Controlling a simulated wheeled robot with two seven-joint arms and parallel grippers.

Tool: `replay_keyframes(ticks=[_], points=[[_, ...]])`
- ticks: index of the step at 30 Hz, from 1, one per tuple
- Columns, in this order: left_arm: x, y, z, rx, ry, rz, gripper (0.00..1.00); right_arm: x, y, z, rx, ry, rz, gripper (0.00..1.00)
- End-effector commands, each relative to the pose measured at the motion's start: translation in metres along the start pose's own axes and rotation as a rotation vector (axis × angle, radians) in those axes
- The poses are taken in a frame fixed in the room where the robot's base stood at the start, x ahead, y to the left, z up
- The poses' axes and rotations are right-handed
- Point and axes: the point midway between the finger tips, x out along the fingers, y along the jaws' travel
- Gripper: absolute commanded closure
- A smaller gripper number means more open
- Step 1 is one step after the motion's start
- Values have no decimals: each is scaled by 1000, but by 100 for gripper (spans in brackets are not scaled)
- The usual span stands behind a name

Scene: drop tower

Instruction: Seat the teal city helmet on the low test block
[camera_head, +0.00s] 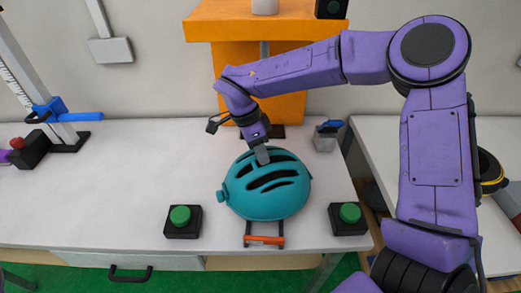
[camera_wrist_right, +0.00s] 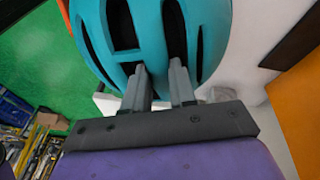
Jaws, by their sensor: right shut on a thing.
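The teal helmet (camera_head: 266,202) is near the front edge of the white table in the head view, vents upward. My right gripper (camera_head: 262,154) reaches down from above and is shut on the helmet's top at a vent. In the right wrist view, the two fingers (camera_wrist_right: 165,88) go in at the vents of the helmet (camera_wrist_right: 123,22). The low test block cannot be made out for certain; the helmet hides what is under it, and I cannot tell whether it rests on anything. My left gripper is not in view.
Two green buttons on black boxes stand left (camera_head: 181,217) and right (camera_head: 348,215) of the helmet. An orange bar (camera_head: 265,240) lies in front. An orange tower (camera_head: 285,105) stands behind, with a grey container (camera_head: 325,140) beside it. The table's left middle (camera_head: 120,180) is clear.

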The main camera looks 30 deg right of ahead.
Motion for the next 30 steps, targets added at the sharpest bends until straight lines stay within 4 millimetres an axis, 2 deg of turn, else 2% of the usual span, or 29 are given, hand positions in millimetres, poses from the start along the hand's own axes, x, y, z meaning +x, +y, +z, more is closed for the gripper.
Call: replay_keyframes(ticks=[4, 6, 30], points=[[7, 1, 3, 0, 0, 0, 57, 16, -2, 4, 1, -1, 1, 100], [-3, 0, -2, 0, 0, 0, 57, 11, -2, 3, -1, -1, 0, 100], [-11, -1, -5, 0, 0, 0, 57, 14, -2, 6, 1, -1, -1, 100]])
